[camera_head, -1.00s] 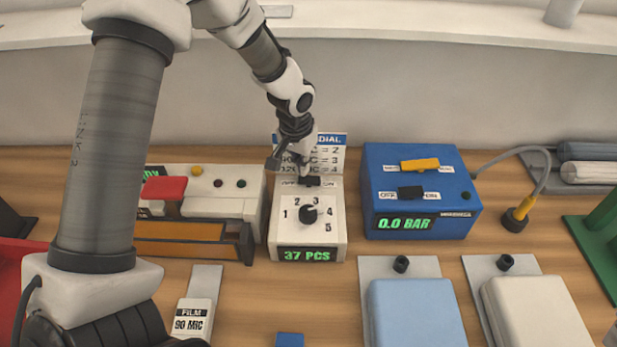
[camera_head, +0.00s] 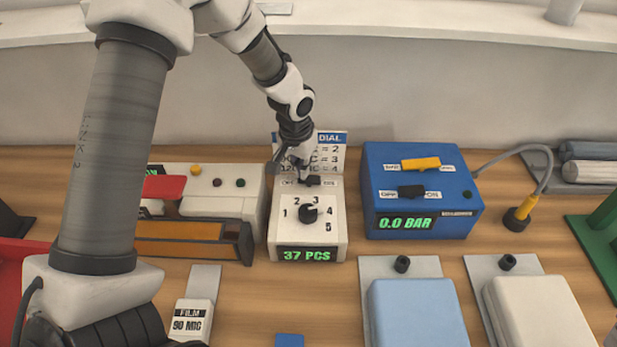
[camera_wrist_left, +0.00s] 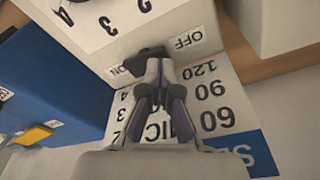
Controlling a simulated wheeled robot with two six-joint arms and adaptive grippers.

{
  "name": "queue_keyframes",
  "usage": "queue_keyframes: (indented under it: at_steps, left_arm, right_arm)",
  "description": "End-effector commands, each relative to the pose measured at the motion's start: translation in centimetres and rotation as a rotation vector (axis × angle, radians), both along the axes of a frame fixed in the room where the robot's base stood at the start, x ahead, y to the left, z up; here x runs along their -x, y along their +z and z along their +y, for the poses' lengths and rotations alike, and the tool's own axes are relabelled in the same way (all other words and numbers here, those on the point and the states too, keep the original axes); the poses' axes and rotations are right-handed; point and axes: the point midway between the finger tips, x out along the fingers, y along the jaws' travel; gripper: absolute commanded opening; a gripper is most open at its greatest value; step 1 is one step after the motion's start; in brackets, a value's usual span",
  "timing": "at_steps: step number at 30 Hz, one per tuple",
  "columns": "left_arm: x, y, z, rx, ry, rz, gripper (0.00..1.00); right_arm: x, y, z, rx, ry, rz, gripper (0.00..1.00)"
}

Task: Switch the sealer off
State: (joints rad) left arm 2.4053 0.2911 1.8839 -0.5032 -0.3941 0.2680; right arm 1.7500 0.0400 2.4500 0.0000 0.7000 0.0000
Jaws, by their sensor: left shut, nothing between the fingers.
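The sealer (camera_head: 280,230) is a white box with a numbered dial (camera_head: 307,213) and a lit green "37 PCS" display. Its black slide switch (camera_head: 313,181) sits at the back of the top between OFF and ON labels, and looks nearer ON in the head view. The left wrist view shows the switch (camera_wrist_left: 150,52) upside down, with OFF on the right and ON on the left. My left gripper (camera_head: 302,178) points down, shut and empty, right at the switch; its fingertips (camera_wrist_left: 160,68) partly cover it. I cannot tell whether they touch. My right gripper is out of view.
A blue box (camera_head: 400,165) reading "0.0 BAR" stands close to the right. A white device with a red handle (camera_head: 163,188) stands to the left. A card with printed numbers (camera_head: 328,157) stands behind the switch. Blue (camera_head: 415,315) and white (camera_head: 540,315) blocks lie in front right.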

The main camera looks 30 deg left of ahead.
Motion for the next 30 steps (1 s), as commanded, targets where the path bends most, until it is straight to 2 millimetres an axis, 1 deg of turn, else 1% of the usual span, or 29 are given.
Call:
queue_keyframes:
  at_steps: [16,19,23,30]
  left_arm:
    - [0.0,-0.9,0.0,0.0,0.0,0.001,0.0]
    - [0.0,-0.8,0.0,0.0,0.0,0.001,0.0]
    - [0.0,0.3,0.0,0.0,0.0,0.001,0.0]
    - [0.0,2.7,0.0,0.0,0.0,0.001,0.0]
  right_arm:
    - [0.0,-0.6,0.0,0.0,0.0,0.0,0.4]
    - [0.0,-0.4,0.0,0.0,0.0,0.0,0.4]
    - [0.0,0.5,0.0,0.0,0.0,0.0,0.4]
    - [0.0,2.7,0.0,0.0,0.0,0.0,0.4]
